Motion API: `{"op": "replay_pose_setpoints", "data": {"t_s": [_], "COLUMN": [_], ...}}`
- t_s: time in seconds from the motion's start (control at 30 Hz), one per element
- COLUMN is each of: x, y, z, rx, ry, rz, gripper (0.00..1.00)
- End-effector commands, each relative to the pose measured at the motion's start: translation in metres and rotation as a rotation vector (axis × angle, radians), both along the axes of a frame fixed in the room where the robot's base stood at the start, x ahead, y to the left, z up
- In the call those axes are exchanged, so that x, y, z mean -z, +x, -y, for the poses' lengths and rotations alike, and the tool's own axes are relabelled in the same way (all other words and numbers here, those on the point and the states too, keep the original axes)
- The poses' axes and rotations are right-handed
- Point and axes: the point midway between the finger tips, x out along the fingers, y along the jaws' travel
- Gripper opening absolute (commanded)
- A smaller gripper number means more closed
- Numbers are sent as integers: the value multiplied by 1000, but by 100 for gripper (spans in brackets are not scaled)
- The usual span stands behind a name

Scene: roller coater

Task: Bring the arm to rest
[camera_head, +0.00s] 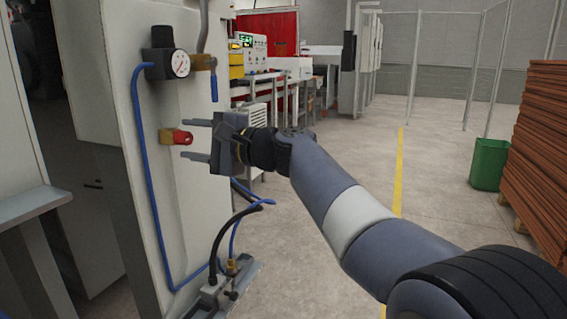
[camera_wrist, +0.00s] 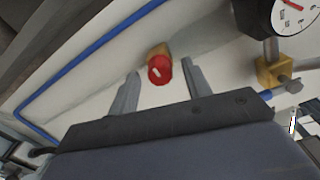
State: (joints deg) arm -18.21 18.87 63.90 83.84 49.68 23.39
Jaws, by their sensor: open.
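My gripper (camera_head: 197,140) is open in front of the white machine panel at the left of the head view. Its two fingers point at a red knob (camera_head: 181,137) on a yellowish base on that panel. In the wrist view the red knob (camera_wrist: 160,69) shows just beyond and between the spread fingertips (camera_wrist: 162,82). The fingers appear apart from the knob and hold nothing. My arm reaches in from the lower right of the head view.
A pressure gauge (camera_head: 181,64) and a valve with a blue handle (camera_head: 213,86) are above the gripper. A blue hose (camera_head: 148,190) runs down the panel. A green bin (camera_head: 488,164) and stacked brown boards (camera_head: 545,150) stand at right. Open floor lies between.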

Motion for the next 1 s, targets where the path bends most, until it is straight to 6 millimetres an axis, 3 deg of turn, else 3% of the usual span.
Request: {"op": "replay_pose_setpoints", "data": {"t_s": [0.27, 0.37, 0.9, 1.0], "x": [2, -1, -1, 2], "y": [0, -5, -42, -34], "z": [2, 13, 104, 81], "rx": [1, 2, 4, -5], "ry": [-12, -13, -13, -13], "rz": [30, 30, 29, 30], "gripper": [47, 47, 47, 47]}}
